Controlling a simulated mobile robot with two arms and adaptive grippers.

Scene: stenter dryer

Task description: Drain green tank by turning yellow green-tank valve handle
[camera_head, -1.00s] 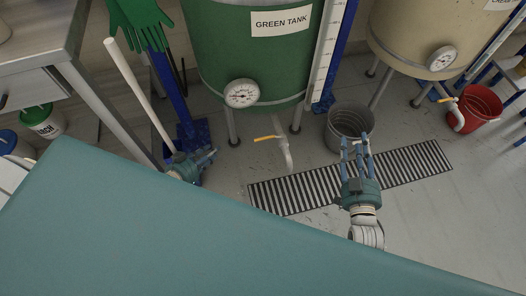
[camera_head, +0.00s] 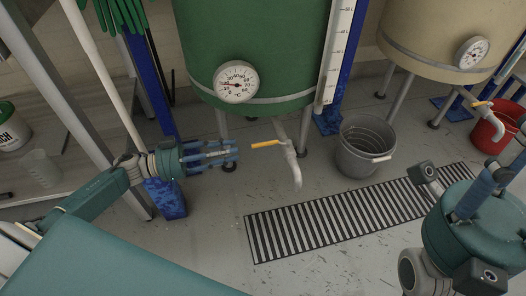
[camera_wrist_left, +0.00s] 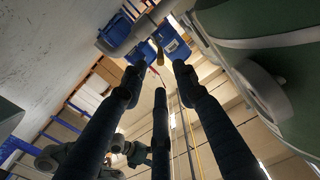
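The green tank (camera_head: 290,45) stands at the back centre with a round dial gauge (camera_head: 236,83). Its grey drain pipe (camera_head: 290,160) points down and carries the yellow valve handle (camera_head: 266,144), which sticks out to the left. My left gripper (camera_head: 234,152) is open and empty, just left of the handle's free end, its fingers pointing toward it. In the left wrist view, the yellow handle (camera_wrist_left: 165,37) shows beyond and between the spread fingertips, apart from them. My right gripper (camera_head: 485,190) is at the lower right; its fingers are partly cut off.
A grey bucket (camera_head: 352,165) stands right of the drain pipe. A striped floor grate (camera_head: 300,232) lies in front of it. A cream tank (camera_head: 425,45) with its own yellow-handled tap and a red bucket (camera_head: 487,135) are at right. A blue post (camera_head: 165,198) stands near my left arm.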

